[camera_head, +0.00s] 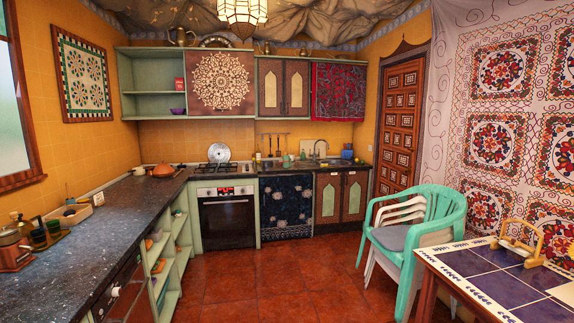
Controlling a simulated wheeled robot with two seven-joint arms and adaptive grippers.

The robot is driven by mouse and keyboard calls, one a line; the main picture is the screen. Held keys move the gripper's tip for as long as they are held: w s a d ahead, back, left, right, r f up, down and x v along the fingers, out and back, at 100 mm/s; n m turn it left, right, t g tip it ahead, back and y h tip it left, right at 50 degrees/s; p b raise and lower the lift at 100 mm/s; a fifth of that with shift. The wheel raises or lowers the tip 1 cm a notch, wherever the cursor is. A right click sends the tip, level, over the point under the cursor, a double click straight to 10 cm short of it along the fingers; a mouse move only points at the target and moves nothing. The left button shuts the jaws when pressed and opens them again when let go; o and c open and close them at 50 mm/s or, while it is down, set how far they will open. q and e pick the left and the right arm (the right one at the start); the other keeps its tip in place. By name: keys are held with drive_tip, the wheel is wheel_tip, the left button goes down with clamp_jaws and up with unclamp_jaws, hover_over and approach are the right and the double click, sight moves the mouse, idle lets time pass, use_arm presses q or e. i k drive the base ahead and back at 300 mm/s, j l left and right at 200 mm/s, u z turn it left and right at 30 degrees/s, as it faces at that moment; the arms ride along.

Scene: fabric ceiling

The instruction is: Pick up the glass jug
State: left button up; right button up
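I cannot make out a glass jug for certain. Small greenish vessels (288,161) stand by the sink on the far counter, too small to identify. Neither of my grippers is in view.
The dark counter (110,230) runs along the left wall to the stove (219,168). A tiled table (480,275) with a wooden holder (520,242) is at the near right, beside stacked green and white chairs (436,212). The red floor (290,285) between is clear.

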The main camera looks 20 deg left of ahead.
sight(286, 160)
drive_tip(key=i+j+u, duration=0.5)
drive_tip(key=i+u, duration=0.25)
drive_tip(key=i, duration=0.3)
drive_tip(key=i+u, duration=0.4)
drive_tip(key=i, duration=0.15)
drive_tip(key=i+j, duration=0.1)
drive_tip(key=i, duration=2.25)
drive_tip(key=i+z, duration=0.35)
drive_tip(key=i, duration=0.45)
